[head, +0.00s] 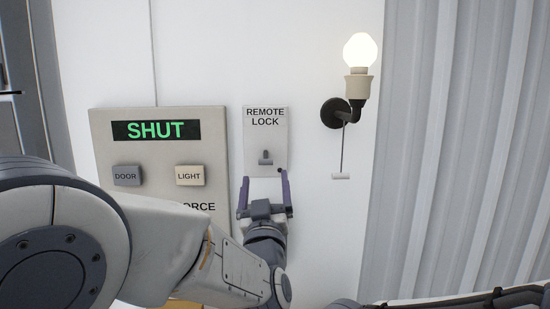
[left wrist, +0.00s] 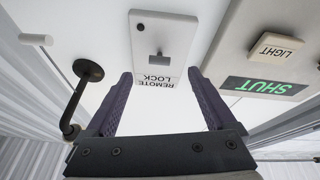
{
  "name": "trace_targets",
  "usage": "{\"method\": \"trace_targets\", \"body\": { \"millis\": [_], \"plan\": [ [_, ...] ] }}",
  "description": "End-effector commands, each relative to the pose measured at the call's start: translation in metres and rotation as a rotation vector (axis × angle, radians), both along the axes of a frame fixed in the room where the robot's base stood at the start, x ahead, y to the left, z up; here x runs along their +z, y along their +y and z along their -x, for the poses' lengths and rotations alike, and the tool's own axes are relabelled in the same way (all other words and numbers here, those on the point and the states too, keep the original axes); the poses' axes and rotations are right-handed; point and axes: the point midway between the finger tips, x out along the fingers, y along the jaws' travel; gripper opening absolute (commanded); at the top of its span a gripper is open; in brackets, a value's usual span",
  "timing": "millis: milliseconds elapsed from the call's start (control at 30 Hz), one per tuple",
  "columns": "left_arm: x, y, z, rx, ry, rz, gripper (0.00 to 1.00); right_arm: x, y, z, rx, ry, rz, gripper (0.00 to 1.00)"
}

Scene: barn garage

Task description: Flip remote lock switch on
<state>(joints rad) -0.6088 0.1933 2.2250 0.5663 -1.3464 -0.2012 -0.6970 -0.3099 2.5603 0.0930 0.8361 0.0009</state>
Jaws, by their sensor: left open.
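The remote lock switch plate (head: 254,138) is a light panel on the white wall, labelled REMOTE LOCK. A small grey toggle (head: 265,157) sits at its middle; I cannot tell clearly which way it is set. A small dark dot is near the plate's lower right corner. My left gripper (head: 265,177) is open and empty, its purple fingers pointing up at the lower part of the plate, below the toggle. In the left wrist view, which is upside down, the plate (left wrist: 174,25) and toggle (left wrist: 158,55) show beyond the spread fingers (left wrist: 160,76). My right gripper is out of view.
A larger control panel (head: 150,155) with a green SHUT display (head: 156,130), DOOR button (head: 127,176) and LIGHT button (head: 190,175) is left of the plate. A lit wall lamp (head: 359,85) with a pull cord (head: 341,176) is on the right.

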Motion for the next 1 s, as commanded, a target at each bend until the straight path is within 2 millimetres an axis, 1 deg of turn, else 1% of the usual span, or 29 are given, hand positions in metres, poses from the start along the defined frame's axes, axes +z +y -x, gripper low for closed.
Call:
{"method": "trace_targets", "body": {
  "millis": [33,200,333,500,767,800,867,900,967,1000],
  "plan": [
    [0.009,0.000,-0.011,0.003,0.002,-0.001,0.89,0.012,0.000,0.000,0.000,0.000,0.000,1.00],
    [0.021,0.000,-0.040,0.003,0.003,-0.001,0.89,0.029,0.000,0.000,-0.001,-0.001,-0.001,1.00],
    [0.026,0.000,-0.057,0.002,0.002,-0.001,0.89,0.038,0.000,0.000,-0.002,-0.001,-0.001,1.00],
    [0.029,-0.001,-0.068,-0.001,0.002,-0.001,0.89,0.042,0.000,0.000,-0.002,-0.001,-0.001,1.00],
    [0.028,-0.002,-0.069,-0.003,0.001,0.000,0.89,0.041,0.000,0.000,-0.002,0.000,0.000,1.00],
    [0.028,-0.002,-0.069,-0.003,0.002,0.000,0.85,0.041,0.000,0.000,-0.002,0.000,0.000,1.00],
    [0.028,-0.002,-0.069,-0.002,0.001,0.000,0.62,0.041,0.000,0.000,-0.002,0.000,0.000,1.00],
    [0.028,-0.002,-0.069,-0.003,0.002,0.000,0.47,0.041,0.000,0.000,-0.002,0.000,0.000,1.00],
    [0.028,-0.002,-0.069,-0.002,0.001,0.000,0.24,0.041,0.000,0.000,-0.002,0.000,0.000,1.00],
    [0.028,-0.002,-0.069,-0.002,0.001,0.000,0.09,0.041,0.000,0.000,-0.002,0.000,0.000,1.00]
  ]
}}
